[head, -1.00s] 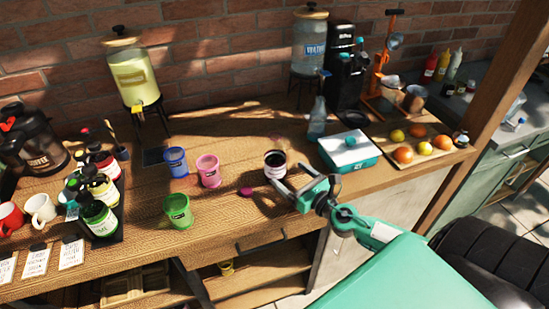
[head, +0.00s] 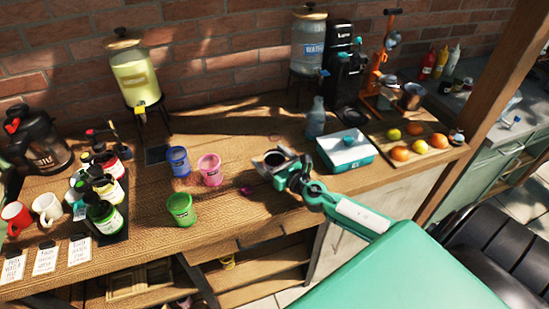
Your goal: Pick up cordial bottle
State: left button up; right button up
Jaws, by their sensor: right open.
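Several dark bottles with pale and green labels stand close together in a dark rack (head: 112,236) at the left of the wooden table. The front one (head: 104,216) has a green label; I cannot tell which is the cordial bottle. My right gripper (head: 270,162) is open at the table's middle, far to the right of the rack. My left gripper is not in view.
Blue (head: 178,162), pink (head: 210,170) and green (head: 181,209) cups stand between rack and gripper. A clear bottle (head: 315,119) and a teal-and-white box (head: 346,152) are right of the gripper. Mugs (head: 47,208) stand left of the rack. Drink dispensers (head: 137,78) stand behind.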

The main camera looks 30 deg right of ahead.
jog(key=shift+w, duration=0.15)
jog(key=c, duration=1.2)
jog(key=shift+c, duration=1)
jog(key=shift+r, duration=0.2)
